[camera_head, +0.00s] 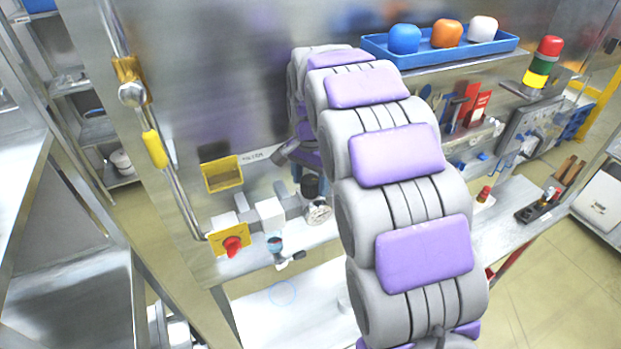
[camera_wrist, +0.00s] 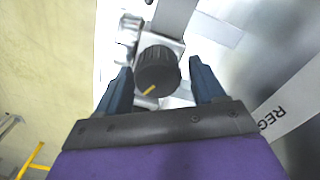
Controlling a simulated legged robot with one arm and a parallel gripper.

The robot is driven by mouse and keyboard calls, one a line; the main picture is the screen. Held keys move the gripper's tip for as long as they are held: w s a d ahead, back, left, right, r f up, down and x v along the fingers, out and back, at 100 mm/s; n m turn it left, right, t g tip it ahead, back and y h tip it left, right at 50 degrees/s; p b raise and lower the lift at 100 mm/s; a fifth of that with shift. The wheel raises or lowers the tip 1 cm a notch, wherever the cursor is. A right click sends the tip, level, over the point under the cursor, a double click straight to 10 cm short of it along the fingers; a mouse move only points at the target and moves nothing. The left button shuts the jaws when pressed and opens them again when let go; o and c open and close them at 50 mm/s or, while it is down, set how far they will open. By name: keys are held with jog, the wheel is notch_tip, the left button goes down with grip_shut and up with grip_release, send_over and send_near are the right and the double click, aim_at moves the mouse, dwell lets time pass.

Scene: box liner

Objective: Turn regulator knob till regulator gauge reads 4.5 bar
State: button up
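The regulator knob (camera_wrist: 157,72) is black and ribbed with a yellow mark, in the middle of the wrist view. In the head view the dark knob (camera_head: 311,187) sits on top of the regulator body, below my arm. My gripper (camera_wrist: 158,82) is open, with one dark finger on each side of the knob; I see gaps between the fingers and the knob. The regulator gauge (camera_head: 319,212) is a round white dial just below the knob in the head view. Its reading is too small to tell.
A red rotary switch (camera_head: 232,246) on a yellow plate is left of the regulator. A small valve (camera_head: 275,244) hangs below the pipe. A blue tray (camera_head: 440,50) with coloured caps is on top. My arm hides the panel's middle.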

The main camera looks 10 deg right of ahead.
aim_at(310, 178)
jog(key=c, duration=0.9)
jog(key=shift+o, duration=0.2)
jog(key=shift+n+b, duration=0.55)
jog(key=shift+n, duration=1.65)
jog(key=o, duration=1)
jog(key=shift+w+a, duration=0.1)
jog(key=shift+r, duration=0.1)
jog(key=shift+r+p, duration=1.4)
jog(key=shift+r, duration=7.2)
jog(key=shift+f, duration=0.1)
